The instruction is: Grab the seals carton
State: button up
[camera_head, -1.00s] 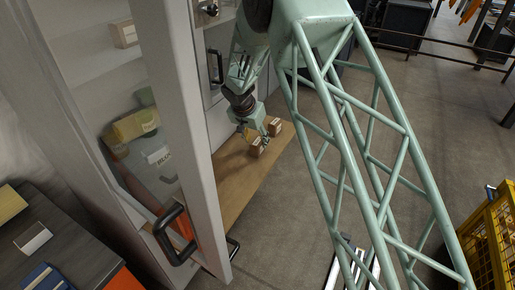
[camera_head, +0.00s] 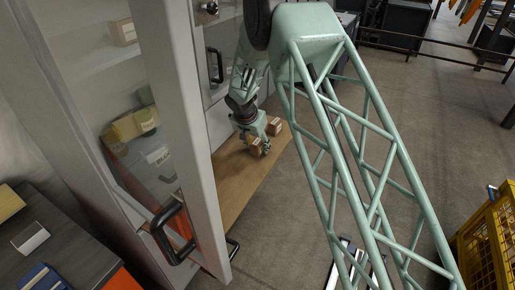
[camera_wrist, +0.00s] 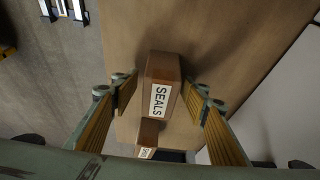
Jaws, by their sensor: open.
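The seals carton (camera_wrist: 160,86) is a brown box with a white label reading SEALS, standing on a wooden board. In the wrist view it lies between the two fingers of my gripper (camera_wrist: 161,92), with visible gaps on both sides. In the head view the carton (camera_head: 255,145) is partly covered by my gripper (camera_head: 261,147), which is low over the board. My gripper is open and holds nothing.
A second brown carton (camera_wrist: 149,133) stands close behind the seals carton; its label is mostly hidden. The wooden board (camera_head: 232,190) is otherwise bare. A grey cabinet with an open door (camera_head: 205,150) borders it on the left, open floor on the right.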

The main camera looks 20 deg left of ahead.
aim_at(258, 140)
jog(key=shift+c, duration=0.7)
jog(key=c, duration=0.8)
jog(key=shift+r, duration=0.2)
jog(key=shift+c, duration=0.2)
jog(key=shift+r+p, duration=0.5)
jog(key=shift+r, duration=1.2)
jog(key=shift+s+d, duration=0.15)
jog(key=shift+s, duration=0.4)
jog(key=shift+s+d, duration=0.15)
jog(key=shift+s, duration=0.35)
jog(key=s+d, duration=0.1)
jog(key=s, duration=0.3)
jog(key=s+d+r, duration=0.1)
jog(key=s+d, duration=0.1)
jog(key=s, duration=0.2)
jog(key=s+d+b, duration=0.1)
jog(key=s, duration=0.4)
jog(key=shift+s+d+r, duration=0.1)
jog(key=shift+d+r, duration=0.05)
